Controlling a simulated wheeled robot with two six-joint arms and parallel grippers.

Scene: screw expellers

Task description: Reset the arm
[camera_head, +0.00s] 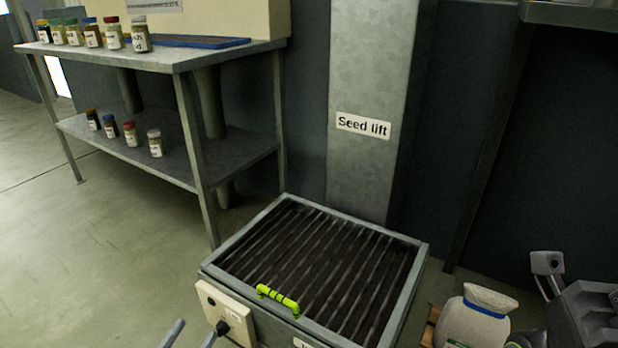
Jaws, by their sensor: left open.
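My left gripper (195,331) shows only as two grey fingertips at the bottom edge, left of centre. The fingers stand apart with nothing seen between them; the rest of the gripper and arm is out of frame. They are at the front left of a grated hopper (414,272), below its control box (215,308). A yellow-green handle (278,299) sits at the grate's front edge, up and to the right of the fingers, apart from them in the picture.
A grey column labelled "Seed lift" (362,124) stands behind the hopper. A metal shelf table (190,60) with several jars is at back left. A whitish sack (473,318) and a dark grey object (590,315) are at lower right. The left floor is clear.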

